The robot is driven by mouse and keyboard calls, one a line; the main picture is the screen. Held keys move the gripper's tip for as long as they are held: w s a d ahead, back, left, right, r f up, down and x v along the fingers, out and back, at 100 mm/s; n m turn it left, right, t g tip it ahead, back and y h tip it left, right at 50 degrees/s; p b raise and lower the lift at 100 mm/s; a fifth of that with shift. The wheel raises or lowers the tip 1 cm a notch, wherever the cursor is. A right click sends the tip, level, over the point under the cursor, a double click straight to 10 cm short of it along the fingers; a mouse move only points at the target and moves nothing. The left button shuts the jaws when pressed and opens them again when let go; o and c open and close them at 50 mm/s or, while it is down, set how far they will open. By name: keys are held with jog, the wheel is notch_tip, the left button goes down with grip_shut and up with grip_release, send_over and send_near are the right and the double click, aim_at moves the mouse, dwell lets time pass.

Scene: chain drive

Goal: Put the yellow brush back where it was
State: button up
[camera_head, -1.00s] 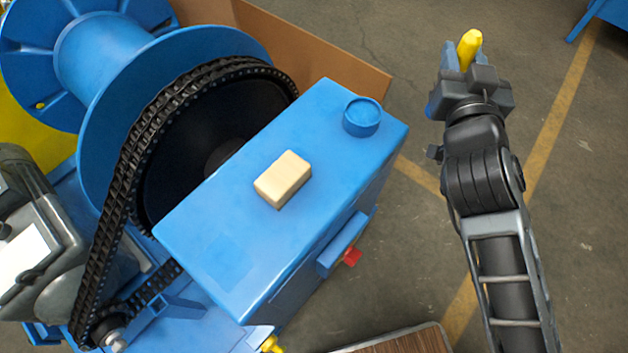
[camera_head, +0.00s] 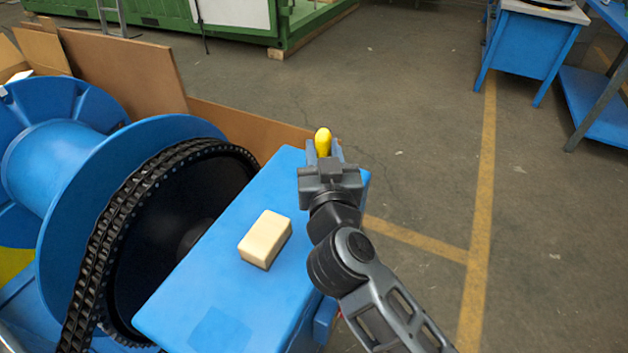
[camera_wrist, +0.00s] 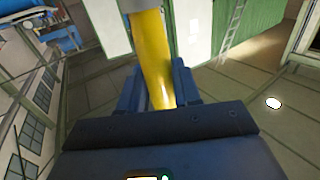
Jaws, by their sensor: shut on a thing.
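My gripper (camera_head: 324,152) is shut on the yellow brush (camera_head: 323,140) and holds it over the far right end of the blue box (camera_head: 212,272). In the head view only the brush's rounded yellow end shows above the jaws. In the wrist view the yellow handle (camera_wrist: 151,55) stands up from between the blue fingers, with a grey part at the top edge of the picture. The bristles cannot be made out. The blue round cup seen earlier on the box top is hidden behind my gripper and wrist.
A cream block (camera_head: 265,239) lies on the box top. A black chain (camera_head: 100,245) runs around the large wheel beside a blue drum (camera_head: 70,160) at left. Brown panels (camera_head: 250,125) stand behind. Open floor with yellow lines lies right, with a blue table (camera_head: 530,45) beyond.

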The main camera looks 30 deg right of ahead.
jog(key=shift+w+a+f, duration=0.4)
jog(key=shift+a+f, duration=0.1)
jog(key=shift+a, duration=0.1)
jog(key=shift+f+b, duration=0.95)
jog(key=shift+f, duration=1.1)
jog(key=o, duration=1.1)
jog(key=shift+c, duration=0.2)
jog(key=v, duration=1.2)
